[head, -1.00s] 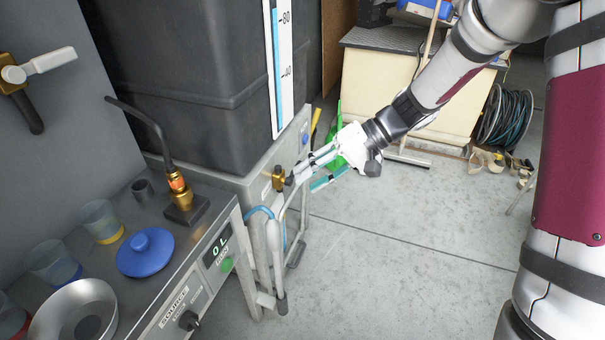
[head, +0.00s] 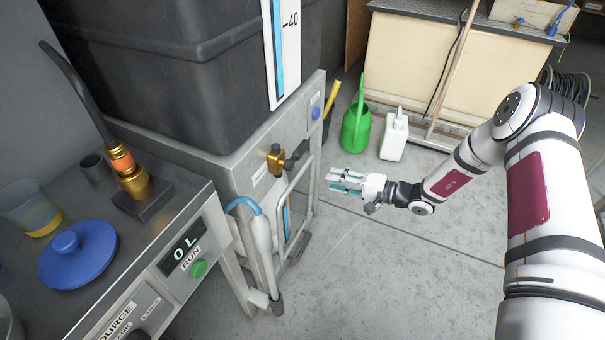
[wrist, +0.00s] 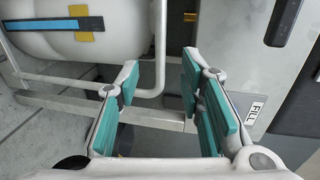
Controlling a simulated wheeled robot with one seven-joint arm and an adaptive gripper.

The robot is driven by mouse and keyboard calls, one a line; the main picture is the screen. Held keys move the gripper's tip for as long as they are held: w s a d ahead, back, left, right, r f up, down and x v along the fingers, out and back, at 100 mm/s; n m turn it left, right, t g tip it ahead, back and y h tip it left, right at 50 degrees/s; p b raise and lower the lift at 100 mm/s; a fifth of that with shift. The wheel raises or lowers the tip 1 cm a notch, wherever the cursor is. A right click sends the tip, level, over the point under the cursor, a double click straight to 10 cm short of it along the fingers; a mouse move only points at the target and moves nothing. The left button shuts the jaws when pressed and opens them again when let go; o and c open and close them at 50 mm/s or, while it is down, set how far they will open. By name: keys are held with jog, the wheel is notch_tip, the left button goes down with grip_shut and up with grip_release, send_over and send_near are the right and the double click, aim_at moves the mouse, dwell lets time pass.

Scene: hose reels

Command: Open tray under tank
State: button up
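The dark grey tank (head: 185,75) stands on a grey metal stand (head: 245,165) in the head view. Low on the stand's front, a dark flat piece (head: 299,248) juts out near the floor; I cannot tell if it is the tray or its handle. A bent grey tube (head: 291,185) runs along the stand's front, below a brass valve (head: 276,158). My gripper (head: 335,182) is to the right of the stand, above the floor. Its teal-padded fingers are apart with nothing between them; they also show in the wrist view (wrist: 160,95).
A bench with a blue lid (head: 78,252) and a green RUN button (head: 199,268) is at the left. A green watering can (head: 356,128) and a white jug (head: 394,137) stand behind my gripper. The floor (head: 370,270) in front is clear.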

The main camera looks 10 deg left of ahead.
aim_at(299, 172)
jog(key=b+x, duration=0.3)
jog(key=x, duration=1)
jog(key=shift+s, duration=0.1)
jog(key=shift+c, duration=0.6)
grip_shut()
